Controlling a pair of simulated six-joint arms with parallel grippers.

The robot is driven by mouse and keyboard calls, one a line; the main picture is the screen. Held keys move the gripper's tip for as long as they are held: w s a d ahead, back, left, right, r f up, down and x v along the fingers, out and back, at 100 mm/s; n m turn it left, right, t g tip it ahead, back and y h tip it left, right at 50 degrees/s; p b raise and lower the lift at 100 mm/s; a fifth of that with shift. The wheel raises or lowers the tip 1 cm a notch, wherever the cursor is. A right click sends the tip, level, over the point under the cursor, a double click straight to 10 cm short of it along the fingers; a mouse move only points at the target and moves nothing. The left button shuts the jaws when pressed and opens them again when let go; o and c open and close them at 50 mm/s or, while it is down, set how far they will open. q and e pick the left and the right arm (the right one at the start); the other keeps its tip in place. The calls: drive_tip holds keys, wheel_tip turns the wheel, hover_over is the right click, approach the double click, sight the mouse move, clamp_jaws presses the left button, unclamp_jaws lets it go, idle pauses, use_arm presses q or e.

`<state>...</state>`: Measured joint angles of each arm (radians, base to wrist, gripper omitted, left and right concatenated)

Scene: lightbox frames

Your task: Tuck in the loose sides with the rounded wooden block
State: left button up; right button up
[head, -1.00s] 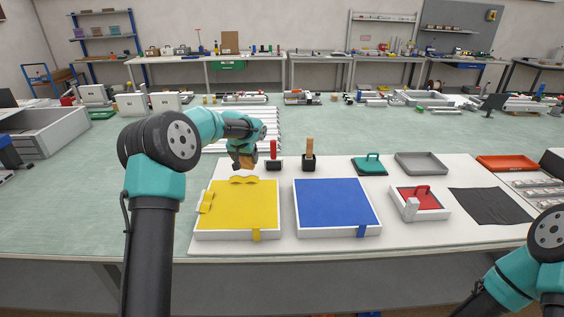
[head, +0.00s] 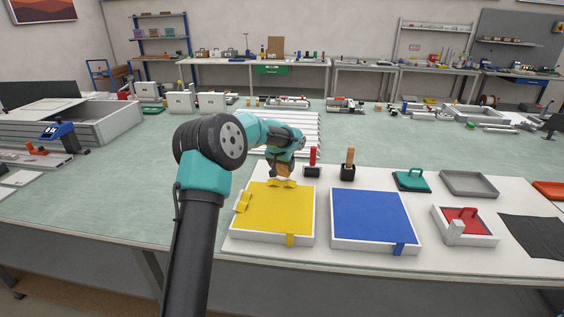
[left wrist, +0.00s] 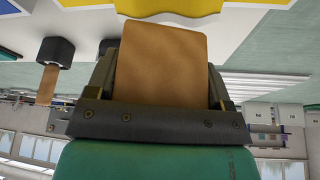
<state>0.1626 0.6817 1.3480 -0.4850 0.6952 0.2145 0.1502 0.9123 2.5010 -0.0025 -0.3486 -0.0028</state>
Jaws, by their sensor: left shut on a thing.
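My left gripper (head: 282,166) is shut on the wooden block (left wrist: 160,62), which fills the middle of the left wrist view. In the head view it holds the block just behind the far edge of the yellow lightbox frame (head: 272,211); I cannot tell whether it touches. The yellow sheet has a wavy loose flap at its far side (head: 282,183), another at its left side (head: 242,201), and a tab over the front edge (head: 290,240). The blue frame (head: 371,217) beside it has one tab at its front right (head: 399,248). My right gripper is out of view.
Behind the frames stand a red-handled tool (head: 313,157) and a wooden-handled tool (head: 348,158) in black holders. To the right are a teal handled block (head: 411,181), a grey tray (head: 469,183), a small red frame (head: 465,220) and a black cloth (head: 535,237).

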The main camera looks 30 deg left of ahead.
sight(282, 175)
use_arm(q)
drive_tip(key=shift+f, duration=1.9)
drive_tip(key=shift+f, duration=0.6)
idle(0.4)
drive_tip(key=shift+r, duration=3.6)
